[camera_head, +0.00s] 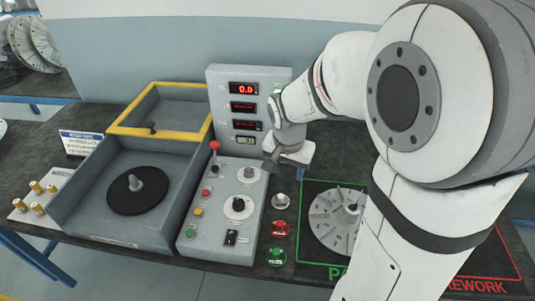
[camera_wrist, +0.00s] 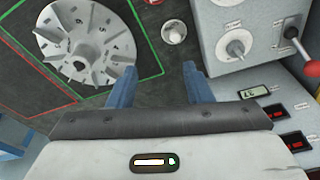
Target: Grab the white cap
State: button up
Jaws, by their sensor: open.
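The white cap (camera_head: 280,201) sits on the dark bench between the control box and the green-outlined area, behind a red cap and a green cap. In the wrist view the white cap (camera_wrist: 174,33) is at the top centre, beyond the fingertips and roughly in line with the gap between them. My gripper (camera_wrist: 162,82) is open, with two blue fingers apart and nothing between them. In the head view my gripper (camera_head: 287,160) hangs in front of the display panel, above and behind the white cap, not touching it.
A finned grey impeller (camera_head: 335,220) lies in the green outline, right of the caps. The red cap (camera_head: 279,229) and green cap (camera_head: 276,257) stand nearby. The control box (camera_head: 222,212), with knobs and a red-topped lever (camera_head: 215,146), is close on the left. The display panel (camera_head: 245,100) rises behind.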

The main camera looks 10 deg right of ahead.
aim_at(281, 196)
jog(key=w+f+m, duration=0.1)
jog(key=w+f, duration=0.1)
jog(key=f, duration=0.1)
jog(key=w+f+m+b, duration=0.1)
jog(key=w+f, duration=0.1)
jog(key=f, duration=0.2)
jog(key=w+a+f+m+b, duration=0.1)
jog(key=w+f, duration=0.1)
jog(key=f, duration=0.2)
jog(key=shift+f+g, duration=0.1)
jog(key=shift+g, duration=0.2)
jog(key=shift+w+d+f+p, duration=0.1)
jog(key=shift+d+f+p, duration=0.1)
jog(key=shift+f, duration=1.1)
jog(key=shift+w+d+f+p, duration=0.1)
jog(key=shift+f+p, duration=0.1)
jog(key=shift+f, duration=1.05)
jog(key=shift+w+d+f+p, duration=0.1)
jog(key=shift+d+f+p, duration=0.1)
jog(key=shift+f, duration=1.1)
jog(key=shift+c, duration=0.6)
grip_shut()
